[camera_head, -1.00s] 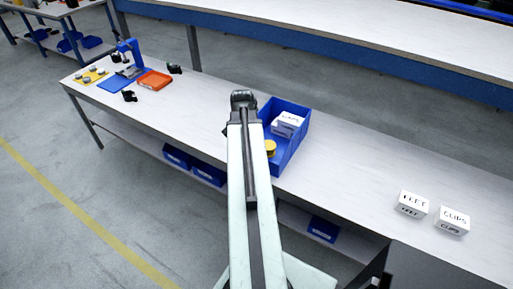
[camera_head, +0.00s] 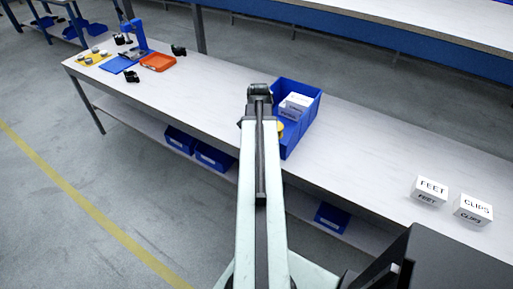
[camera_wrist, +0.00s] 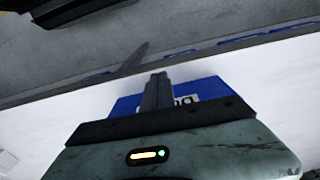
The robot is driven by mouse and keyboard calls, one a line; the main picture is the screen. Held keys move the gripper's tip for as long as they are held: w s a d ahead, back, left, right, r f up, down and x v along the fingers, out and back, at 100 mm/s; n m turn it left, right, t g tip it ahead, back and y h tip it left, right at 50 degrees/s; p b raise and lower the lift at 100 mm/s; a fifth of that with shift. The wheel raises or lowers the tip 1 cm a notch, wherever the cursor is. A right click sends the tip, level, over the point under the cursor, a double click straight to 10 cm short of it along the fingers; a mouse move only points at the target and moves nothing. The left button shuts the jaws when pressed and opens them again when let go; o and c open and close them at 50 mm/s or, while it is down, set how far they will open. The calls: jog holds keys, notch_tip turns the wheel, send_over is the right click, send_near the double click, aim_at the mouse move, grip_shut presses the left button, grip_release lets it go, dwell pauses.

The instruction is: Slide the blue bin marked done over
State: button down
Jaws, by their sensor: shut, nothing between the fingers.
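The blue bin (camera_head: 311,103) stands on the long light bench, right beside my gripper. It holds a white box (camera_head: 296,102) and a yellow round thing, partly hidden by my arm. My gripper (camera_head: 259,90) is shut and empty at the bin's left side; I cannot tell whether it touches the bin. In the wrist view, the shut fingers (camera_wrist: 158,90) lie in front of the blue bin (camera_wrist: 214,88). They cover part of its white label, so the marking is not fully readable.
White boxes marked FEET (camera_head: 430,190) and CLIPS (camera_head: 473,208) stand at the right on the bench (camera_head: 370,140). An orange tray (camera_head: 158,62) and a blue mat (camera_head: 118,64) lie at the far left. Bench top is clear between the bin and both groups.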

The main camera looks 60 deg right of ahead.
jog(key=shift+d+r, duration=0.2)
jog(key=shift+d, duration=1.05)
jog(key=shift+d, duration=0.1)
jog(key=d, duration=1.7)
jog(key=shift+s+d, duration=0.15)
jog(key=shift+s, duration=0.15)
jog(key=shift+a, duration=0.55)
jog(key=a, duration=0.3)
jog(key=shift+w, duration=0.1)
notch_tip(320, 180, up, 10)
jog(key=p, duration=1)
